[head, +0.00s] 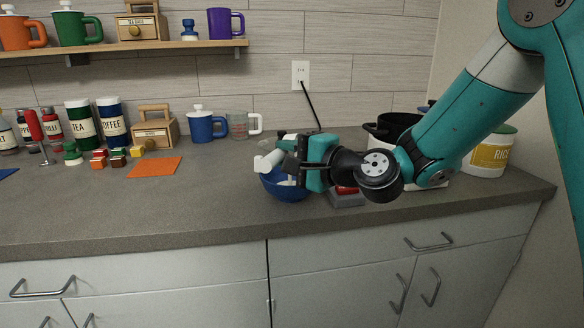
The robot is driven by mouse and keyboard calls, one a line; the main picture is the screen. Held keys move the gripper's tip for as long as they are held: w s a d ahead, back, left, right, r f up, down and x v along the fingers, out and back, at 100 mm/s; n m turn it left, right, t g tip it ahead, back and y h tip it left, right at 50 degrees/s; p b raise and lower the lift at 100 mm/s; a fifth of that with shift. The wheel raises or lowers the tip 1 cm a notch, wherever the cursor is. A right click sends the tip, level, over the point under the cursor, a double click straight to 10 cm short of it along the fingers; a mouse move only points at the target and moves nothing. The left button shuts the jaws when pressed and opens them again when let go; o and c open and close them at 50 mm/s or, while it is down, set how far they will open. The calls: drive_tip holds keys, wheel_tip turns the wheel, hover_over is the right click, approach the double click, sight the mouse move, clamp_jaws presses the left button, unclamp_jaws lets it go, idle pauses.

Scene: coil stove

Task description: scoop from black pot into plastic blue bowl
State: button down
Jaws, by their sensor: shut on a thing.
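The blue bowl (288,191) sits on the counter near its front edge, right of centre. My gripper (289,166) is directly above the bowl and hides part of its rim. It is shut on a white utensil (266,161), whose thick end shows at the left of the jaws. A white part also shows low at the bowl's opening; I cannot tell whether it touches the bowl or what it carries. The black pot (396,122) stands behind my arm at the right, with its rim and left handle visible and its inside hidden.
A grey appliance with a red part (348,198) sits just right of the bowl. A rice canister (489,154) stands at the far right. A measuring cup (240,124) and blue mug (202,127) stand behind.

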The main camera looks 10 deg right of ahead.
drive_tip(key=shift+f+m+t+y+b, duration=0.3)
drive_tip(key=shift+t+b, duration=0.3)
drive_tip(key=shift+b, duration=1.15)
drive_tip(key=shift+f+m+t+y+b, duration=0.2)
drive_tip(key=shift+m+t+b, duration=0.3)
drive_tip(key=shift+b, duration=1.2)
drive_tip(key=m+t+b, duration=0.1)
drive_tip(key=t+b, duration=0.1)
drive_tip(key=b, duration=0.3)
drive_tip(key=shift+a+f+y, duration=0.1)
drive_tip(key=shift+f+y, duration=0.1)
drive_tip(key=shift+y, duration=0.1)
drive_tip(key=r+n+g+p, duration=0.1)
drive_tip(key=g+p, duration=0.1)
drive_tip(key=p, duration=0.4)
drive_tip(key=shift+r+h+p, duration=0.3)
drive_tip(key=shift+h, duration=0.1)
drive_tip(key=p, duration=0.2)
drive_tip(key=shift+n+g+p, duration=0.3)
drive_tip(key=shift+n+g, duration=0.1)
drive_tip(key=g+p, duration=0.1)
drive_tip(key=p, duration=0.4)
drive_tip(key=n+g+h+p, duration=0.1)
drive_tip(key=g+p, duration=0.1)
drive_tip(key=p, duration=0.2)
drive_tip(key=shift+r+n+h+p, duration=0.3)
drive_tip(key=shift+r+p, duration=0.05)
